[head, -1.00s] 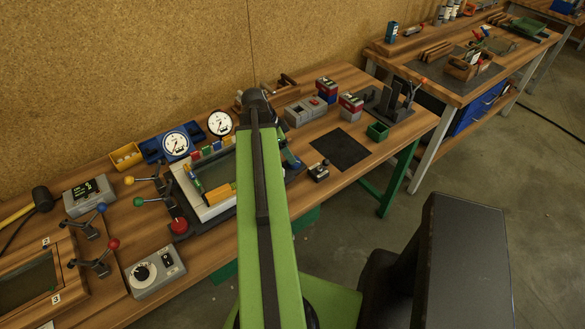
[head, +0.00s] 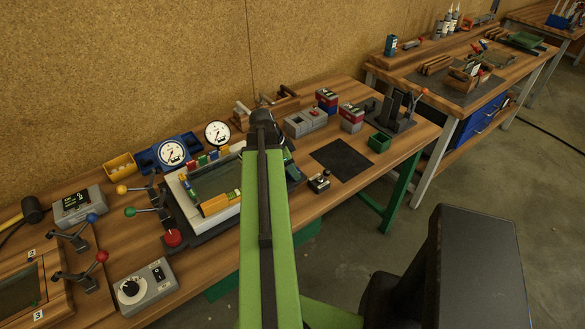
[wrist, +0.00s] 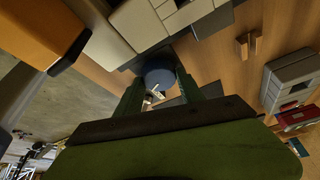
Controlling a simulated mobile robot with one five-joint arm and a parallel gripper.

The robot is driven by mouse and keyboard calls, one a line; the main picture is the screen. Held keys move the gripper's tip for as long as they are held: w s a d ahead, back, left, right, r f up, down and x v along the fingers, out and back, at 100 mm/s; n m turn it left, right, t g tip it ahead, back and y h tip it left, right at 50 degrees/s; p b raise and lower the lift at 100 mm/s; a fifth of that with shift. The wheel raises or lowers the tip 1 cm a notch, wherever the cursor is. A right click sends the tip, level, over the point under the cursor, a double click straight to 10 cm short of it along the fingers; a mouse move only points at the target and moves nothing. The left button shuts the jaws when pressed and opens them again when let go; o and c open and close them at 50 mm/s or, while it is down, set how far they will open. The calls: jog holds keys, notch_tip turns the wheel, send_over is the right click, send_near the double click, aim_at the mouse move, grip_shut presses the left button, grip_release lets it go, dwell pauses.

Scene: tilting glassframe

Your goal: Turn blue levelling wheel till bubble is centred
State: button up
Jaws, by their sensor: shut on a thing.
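The blue levelling wheel (wrist: 158,76) shows in the wrist view as a dark blue round knob beside the pale frame. My gripper (wrist: 159,88) has its two dark green fingers on either side of the wheel and is shut on it. In the head view my green arm hides both wheel and fingertips. The glass frame (head: 176,191) lies on the bench left of my arm, pale, with coloured blocks around its edge. I cannot make out a bubble in either view.
A red knob (head: 173,239) sits at the frame's front left corner. Levers with coloured balls and a grey dial box (head: 147,285) stand left of it. Two gauges (head: 172,152) stand behind. A small joystick box (head: 319,182) and bare black mat (head: 341,156) lie to the right.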

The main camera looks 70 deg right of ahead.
jog(key=shift+a, duration=0.1)
jog(key=c, duration=0.4)
jog(key=shift+n, duration=0.4)
jog(key=o, duration=1.4)
jog(key=shift+s, duration=0.1)
jog(key=shift+c, duration=0.2)
jog(key=p+v, duration=1.6)
jog(key=v, duration=0.1)
jog(key=shift+a+r, duration=0.2)
jog(key=shift+a, duration=0.05)
jog(key=shift+s, duration=0.1)
